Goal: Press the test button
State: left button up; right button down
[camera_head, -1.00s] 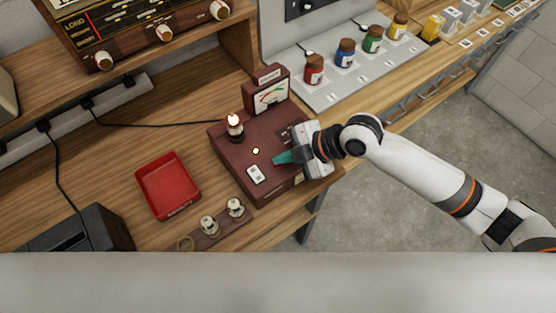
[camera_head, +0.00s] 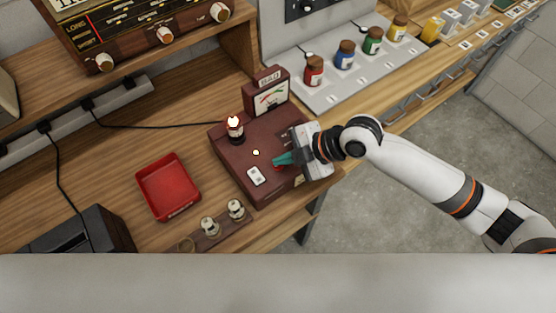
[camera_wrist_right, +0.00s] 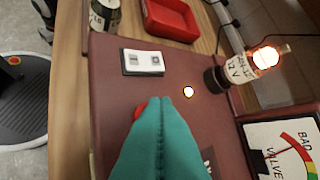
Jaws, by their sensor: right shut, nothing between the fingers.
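The dark red tester box (camera_head: 232,160) stands on the wooden bench. A red button (camera_head: 279,168) shows on its top by my right fingertips; its edge also shows in the right wrist view (camera_wrist_right: 140,108), mostly hidden behind the fingers. My right gripper (camera_head: 277,160) has teal fingers, shut and empty, over the box top at the button. I cannot tell whether they touch it. A lit valve (camera_head: 234,124) stands in the box's socket. The meter (camera_head: 270,96) at the back has a sign reading "BAD". My left gripper is not in view.
A white switch (camera_head: 256,175) and a small glowing lamp (camera_head: 256,153) are on the box top. A red tray (camera_head: 168,187) lies left, and a strip with two valves (camera_head: 222,222) lies in front. Coloured jars (camera_head: 345,54) stand behind on a grey panel.

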jog(key=shift+r, duration=0.5)
notch_tip(320, 180, up, 5)
jog(key=p, duration=0.4)
jog(key=shift+p, duration=0.35)
dwell(0.5)
